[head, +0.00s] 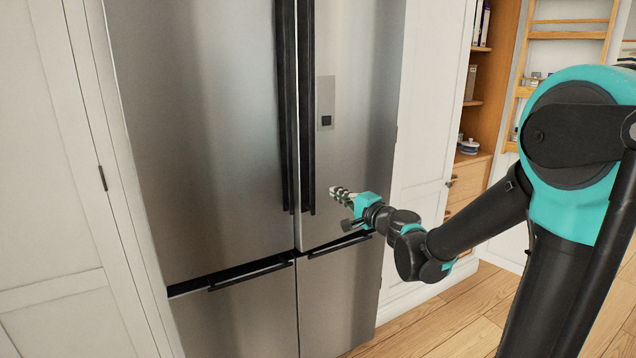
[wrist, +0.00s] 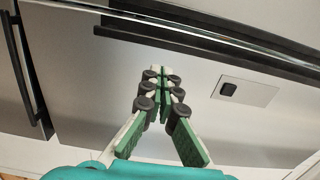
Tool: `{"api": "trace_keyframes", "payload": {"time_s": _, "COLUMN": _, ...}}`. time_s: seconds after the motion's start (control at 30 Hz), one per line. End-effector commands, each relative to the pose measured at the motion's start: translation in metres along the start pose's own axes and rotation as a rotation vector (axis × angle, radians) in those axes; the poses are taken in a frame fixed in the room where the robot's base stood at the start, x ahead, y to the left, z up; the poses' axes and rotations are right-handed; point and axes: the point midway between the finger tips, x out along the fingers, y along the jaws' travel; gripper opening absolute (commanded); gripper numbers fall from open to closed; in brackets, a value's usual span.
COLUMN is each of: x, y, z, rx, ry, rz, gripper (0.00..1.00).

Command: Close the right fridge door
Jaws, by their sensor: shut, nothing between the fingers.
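The right fridge door (head: 355,130) is a brushed steel panel with a long black vertical handle (head: 308,110) along its left edge. It looks flush with the left fridge door (head: 205,130), with a narrow seam between them. My gripper (head: 334,191) is in front of the lower part of the right door, to the right of its handle. In the wrist view my gripper (wrist: 158,70) has its fingertips together and empty, close to the steel surface (wrist: 200,110). I cannot tell whether the tips touch the door.
Lower drawers with black handles (head: 250,274) sit below the doors and look shut. White cabinet panels (head: 50,180) flank the fridge. A wooden shelf unit (head: 490,90) stands at the right. Wooden floor (head: 440,325) is clear in front.

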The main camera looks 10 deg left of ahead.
Motion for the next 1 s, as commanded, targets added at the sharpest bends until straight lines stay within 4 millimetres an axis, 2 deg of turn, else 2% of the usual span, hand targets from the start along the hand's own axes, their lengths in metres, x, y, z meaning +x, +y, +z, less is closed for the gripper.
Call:
{"api": "trace_keyframes", "payload": {"time_s": 0.03, "x": -0.009, "y": 0.001, "z": -0.008, "rx": 0.000, "ry": 0.001, "rz": 0.000, "gripper": 0.00}}
{"api": "trace_keyframes", "payload": {"time_s": 0.17, "x": -0.019, "y": 0.003, "z": -0.015, "rx": 0.000, "ry": -0.010, "rz": 0.000, "gripper": 0.00}}
{"api": "trace_keyframes", "payload": {"time_s": 0.33, "x": -0.012, "y": 0.003, "z": -0.015, "rx": 0.000, "ry": -0.016, "rz": 0.000, "gripper": 0.00}}
{"api": "trace_keyframes", "payload": {"time_s": 0.47, "x": 0.008, "y": 0.003, "z": -0.014, "rx": 0.000, "ry": -0.017, "rz": 0.000, "gripper": 0.00}}
{"api": "trace_keyframes", "payload": {"time_s": 0.8, "x": 0.075, "y": 0.003, "z": -0.014, "rx": 0.000, "ry": -0.015, "rz": 0.000, "gripper": 0.00}}
{"api": "trace_keyframes", "payload": {"time_s": 1.0, "x": 0.104, "y": 0.003, "z": -0.013, "rx": 0.000, "ry": -0.014, "rz": 0.000, "gripper": 0.00}}
